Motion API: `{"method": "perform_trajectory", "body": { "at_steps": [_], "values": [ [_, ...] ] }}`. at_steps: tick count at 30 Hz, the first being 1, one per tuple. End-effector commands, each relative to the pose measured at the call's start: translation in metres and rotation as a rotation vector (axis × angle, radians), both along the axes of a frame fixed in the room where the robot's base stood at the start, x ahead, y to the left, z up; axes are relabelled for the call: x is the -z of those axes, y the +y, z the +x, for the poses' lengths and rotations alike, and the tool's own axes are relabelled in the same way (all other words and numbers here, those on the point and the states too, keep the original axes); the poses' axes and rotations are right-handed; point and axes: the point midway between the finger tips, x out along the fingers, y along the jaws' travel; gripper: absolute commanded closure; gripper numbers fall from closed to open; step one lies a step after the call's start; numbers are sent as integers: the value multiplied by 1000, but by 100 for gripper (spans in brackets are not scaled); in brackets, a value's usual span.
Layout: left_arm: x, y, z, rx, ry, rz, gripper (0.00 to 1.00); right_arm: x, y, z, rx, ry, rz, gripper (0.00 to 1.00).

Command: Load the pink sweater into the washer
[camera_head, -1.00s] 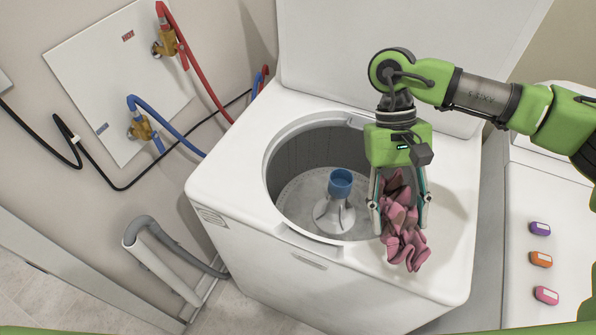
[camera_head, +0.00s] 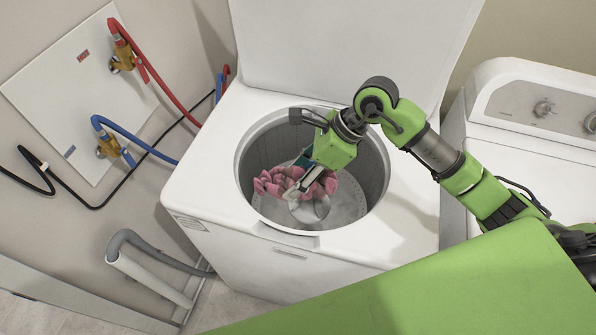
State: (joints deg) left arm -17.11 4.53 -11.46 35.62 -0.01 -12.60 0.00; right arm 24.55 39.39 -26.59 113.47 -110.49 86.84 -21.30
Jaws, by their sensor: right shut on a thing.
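The pink sweater (camera_head: 272,182) is a crumpled bundle in my right gripper (camera_head: 301,187). The gripper is shut on it and holds it within the round opening of the washer (camera_head: 215,158), above the drum floor. The washer is a white top loader with its lid (camera_head: 355,48) raised. The sweater and gripper hide most of the central agitator. Whether the sweater touches the agitator I cannot tell. My left gripper is not in view.
A second white machine (camera_head: 535,85) with knobs stands at the right. Red and blue hoses (camera_head: 150,148) run along the left wall. A grey drain hose (camera_head: 150,258) is at the washer's left. My own green body part fills the lower right.

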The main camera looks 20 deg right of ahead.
Motion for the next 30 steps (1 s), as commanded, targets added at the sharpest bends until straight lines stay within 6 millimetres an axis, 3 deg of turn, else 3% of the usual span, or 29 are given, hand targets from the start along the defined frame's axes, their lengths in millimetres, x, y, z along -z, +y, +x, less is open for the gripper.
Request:
{"method": "perform_trajectory", "body": {
  "at_steps": [8,19,30],
  "values": [
    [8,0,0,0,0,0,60,13,-5,3,68,0,3,83],
    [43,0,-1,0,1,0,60,64,-6,4,65,-1,1,83],
    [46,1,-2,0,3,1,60,67,-5,3,64,0,2,83]
  ]
}}
